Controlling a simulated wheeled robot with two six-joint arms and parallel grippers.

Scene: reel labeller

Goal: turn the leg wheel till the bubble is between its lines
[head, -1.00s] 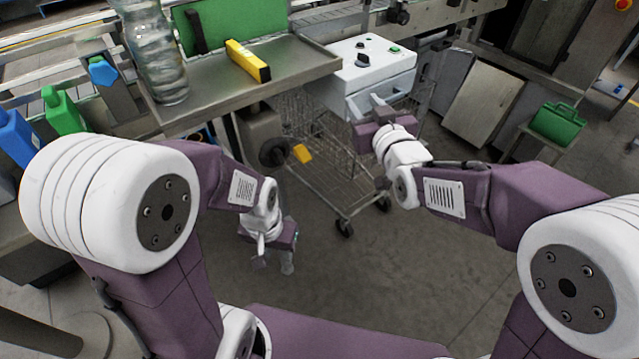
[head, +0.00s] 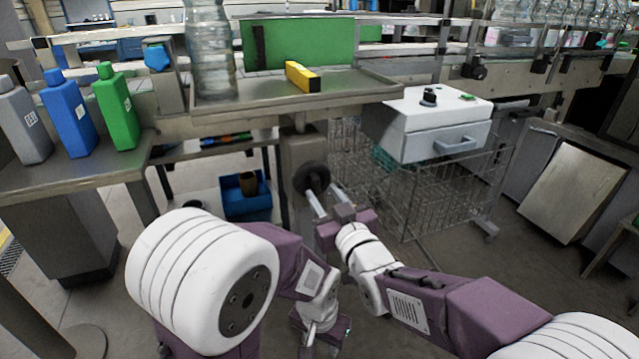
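The dark round leg wheel (head: 311,179) is on the table's grey leg, below the steel tabletop. My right gripper (head: 327,197) is open and empty, its two pale fingers apart and pointing up at the wheel. One finger overlaps the wheel's lower edge in the picture; I cannot tell if they touch. A yellow level (head: 302,77) with a black end lies on the steel tabletop (head: 350,92). Its bubble and lines are too small to make out. My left gripper (head: 320,345) hangs low at the bottom edge, away from the wheel, its fingers not clear.
A white box with a drawer and knobs (head: 440,117) stands right of the tabletop, above a wire cart (head: 430,195). Grey, blue and green bottles (head: 117,107) stand on the left table.

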